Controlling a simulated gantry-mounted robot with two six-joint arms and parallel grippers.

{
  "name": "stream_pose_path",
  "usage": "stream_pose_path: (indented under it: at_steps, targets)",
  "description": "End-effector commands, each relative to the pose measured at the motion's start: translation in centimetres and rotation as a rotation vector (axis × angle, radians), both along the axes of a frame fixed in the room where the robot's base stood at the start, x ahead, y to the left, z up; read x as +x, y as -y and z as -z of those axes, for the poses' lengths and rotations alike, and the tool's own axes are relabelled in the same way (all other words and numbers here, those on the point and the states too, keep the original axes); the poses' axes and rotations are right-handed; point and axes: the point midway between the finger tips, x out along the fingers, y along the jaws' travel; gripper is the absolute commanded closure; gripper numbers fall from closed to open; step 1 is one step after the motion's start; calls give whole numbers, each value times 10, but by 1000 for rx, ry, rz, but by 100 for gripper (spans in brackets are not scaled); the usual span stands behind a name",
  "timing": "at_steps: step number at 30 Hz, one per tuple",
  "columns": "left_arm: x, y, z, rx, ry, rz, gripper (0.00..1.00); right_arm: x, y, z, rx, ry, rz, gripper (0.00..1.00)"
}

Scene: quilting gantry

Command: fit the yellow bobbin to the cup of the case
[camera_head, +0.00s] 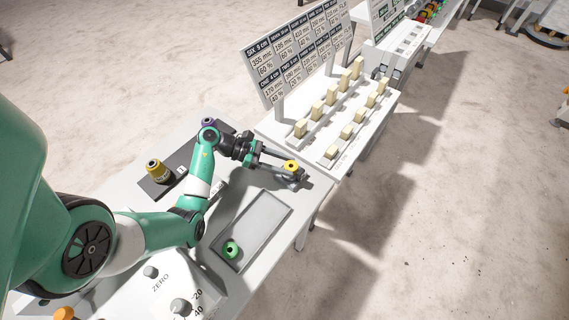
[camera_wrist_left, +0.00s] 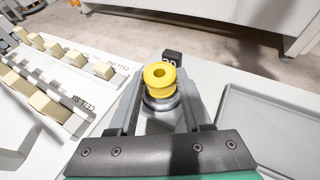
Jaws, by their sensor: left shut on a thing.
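The yellow bobbin (camera_head: 291,165) is at the tip of my left gripper (camera_head: 289,173), near the far right edge of the white table. In the left wrist view the bobbin (camera_wrist_left: 159,75) sits upright between the fingertips, its central hole facing up. My left gripper (camera_wrist_left: 160,88) is shut on it. A round silver metal cup (camera_wrist_left: 161,102) shows directly below the bobbin; the bobbin overlaps it in this view, so I cannot tell whether it is seated or just above. The rest of the case is mostly hidden by the fingers. My right gripper is not in view.
A black block marked 20 (camera_wrist_left: 172,57) stands just beyond the bobbin. A shallow grey tray (camera_head: 268,213) holds a green bobbin (camera_head: 231,250). A yellow-brown spool (camera_head: 157,171) stands on a dark mat. A rack of cream blocks (camera_head: 331,151) stands beyond the table.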

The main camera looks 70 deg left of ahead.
Motion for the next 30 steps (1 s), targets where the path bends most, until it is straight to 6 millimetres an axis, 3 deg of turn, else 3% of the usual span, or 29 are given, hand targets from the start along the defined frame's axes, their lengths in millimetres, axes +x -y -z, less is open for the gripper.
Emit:
stream_pose_path:
  at_steps: [21,22,27,30]
  targets:
    - [0,0,20,-1,0,0,100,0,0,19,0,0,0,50]
    - [0,0,20,-1,0,0,49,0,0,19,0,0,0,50]
    - [0,0,20,-2,-2,-1,19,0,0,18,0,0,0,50]
    - [-1,1,20,-2,-3,1,16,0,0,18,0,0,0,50]
